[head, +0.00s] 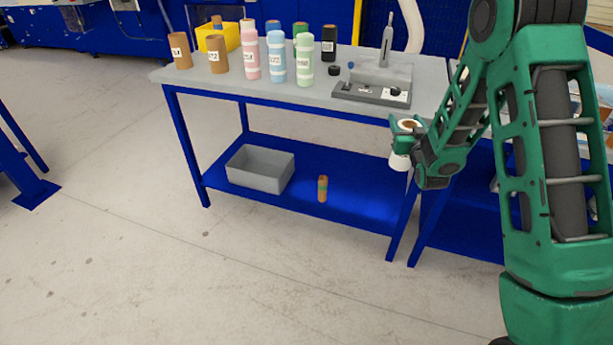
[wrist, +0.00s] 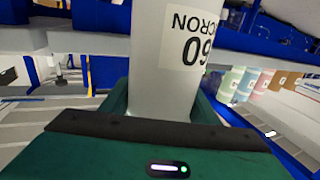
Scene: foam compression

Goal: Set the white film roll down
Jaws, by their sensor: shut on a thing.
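The white film roll (head: 400,161) is held upright in my gripper (head: 406,124), in front of the table's right end. Its brown core shows at the top. In the wrist view the white roll (wrist: 178,50) fills the space between the green jaws (wrist: 165,105), with a printed label reading "60" and "CRON" upside down. My gripper is shut on the roll, and no surface shows directly under it. The grey tabletop (head: 290,83) lies behind and to the left of the roll.
Pink (head: 249,52), blue (head: 276,58) and green (head: 304,62) rolls, brown cores (head: 180,50) and a yellow bin (head: 228,42) stand on the table. A grey device (head: 372,90) sits at its right. The lower shelf holds a grey bin (head: 260,170) and a small orange-green roll (head: 322,188).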

